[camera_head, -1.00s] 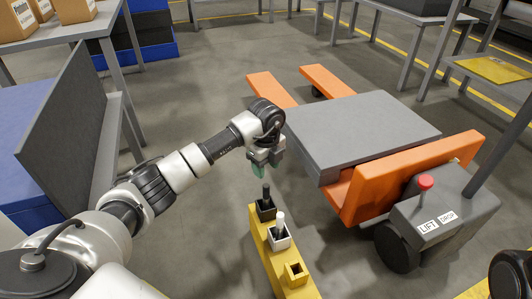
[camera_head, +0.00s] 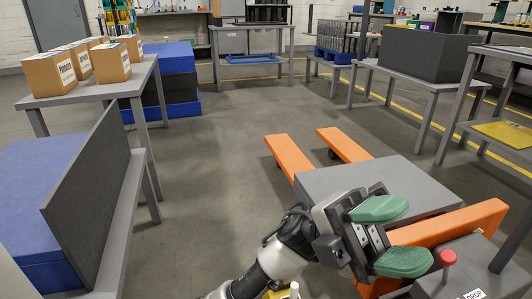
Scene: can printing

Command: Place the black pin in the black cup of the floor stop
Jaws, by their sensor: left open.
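My left gripper (camera_head: 396,236) is raised close to the camera at the lower right. Its two green finger pads are spread apart with nothing between them. The yellow floor stop (camera_head: 274,294) shows only as a sliver at the bottom edge, below my left arm. The tip of a white pin (camera_head: 294,289) rises beside it. The black pin and the black cup are not visible now, being out of frame or behind my arm. My right gripper is not in view.
An orange pallet jack (camera_head: 290,157) carrying a grey slab (camera_head: 335,180) stands behind my gripper, with a red button (camera_head: 448,257) at right. Cardboard boxes (camera_head: 111,63) sit on a left table. The floor (camera_head: 215,190) between is clear.

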